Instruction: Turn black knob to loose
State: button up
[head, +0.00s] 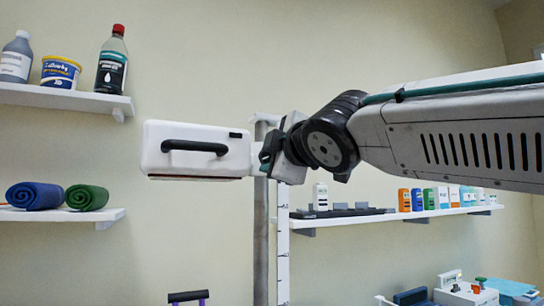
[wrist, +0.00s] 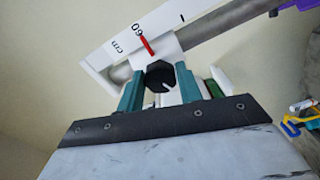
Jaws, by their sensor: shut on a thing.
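The black knob (wrist: 158,73) is faceted and dark, with a pale notch low on its face. It sits on a small white block on a grey post (wrist: 210,39), in the middle of the wrist view. My gripper (wrist: 159,87) has its two teal fingers shut on the knob, one on either side. I cannot read any loose or tight mark.
A white box with a black handle (head: 195,149) shows left of the post. Wall shelves hold bottles (head: 112,62), rolled towels (head: 86,197) and small boxes (head: 443,197).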

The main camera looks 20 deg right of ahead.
jog(key=shift+r+n, duration=0.1)
jog(key=shift+n, duration=4.4)
jog(key=o, duration=1)
jog(key=s, duration=0.8)
jog(key=shift+w, duration=0.1)
